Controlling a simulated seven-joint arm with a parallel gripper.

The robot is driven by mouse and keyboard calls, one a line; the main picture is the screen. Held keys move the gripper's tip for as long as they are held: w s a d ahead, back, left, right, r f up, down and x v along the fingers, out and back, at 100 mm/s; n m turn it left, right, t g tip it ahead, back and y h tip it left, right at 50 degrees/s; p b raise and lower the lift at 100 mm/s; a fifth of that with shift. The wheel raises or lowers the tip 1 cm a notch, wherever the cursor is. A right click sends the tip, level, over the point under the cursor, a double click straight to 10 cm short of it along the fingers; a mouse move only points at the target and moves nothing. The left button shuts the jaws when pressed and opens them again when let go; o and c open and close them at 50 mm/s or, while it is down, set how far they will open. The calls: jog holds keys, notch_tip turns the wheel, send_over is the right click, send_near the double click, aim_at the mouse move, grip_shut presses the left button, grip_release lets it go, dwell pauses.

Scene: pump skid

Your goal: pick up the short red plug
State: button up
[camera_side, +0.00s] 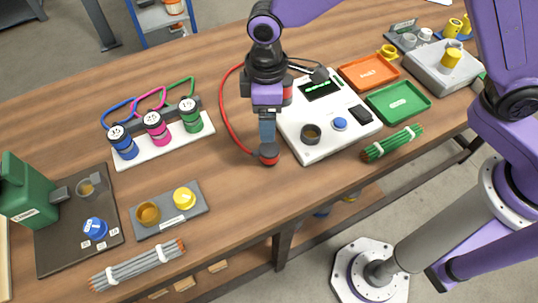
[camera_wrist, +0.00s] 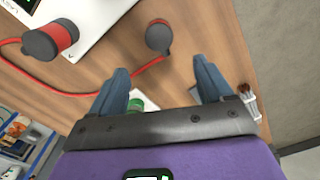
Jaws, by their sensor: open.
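A short plug (camera_side: 268,157) with a dark grey top and red lower part stands on the wooden table at the end of a red cable (camera_side: 222,105). In the wrist view its round grey top (camera_wrist: 158,36) shows just beyond my fingertips, roughly centred between them. My gripper (camera_side: 267,138) points down close above the plug; it also shows in the wrist view (camera_wrist: 160,66). Its blue-grey fingers are apart with nothing between them. I cannot tell whether they touch the plug. A second, larger-looking grey and red plug (camera_wrist: 50,40) stands by the white device; my gripper partly hides it in the side view (camera_side: 287,92).
The white device (camera_side: 308,153) with a screen stands right of my gripper. Orange (camera_side: 372,62) and green (camera_side: 418,93) trays and a green rod bundle (camera_side: 392,144) lie farther right. A jar rack (camera_side: 160,152) stands left. The table in front of the plug is clear.

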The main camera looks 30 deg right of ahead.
aim_at(267, 147)
notch_tip(267, 147, down, 12)
jog(key=shift+d+f, duration=0.1)
jog(key=shift+f, duration=0.15)
dwell(0.4)
jog(key=c, duration=1.2)
jog(key=shift+r, duration=0.1)
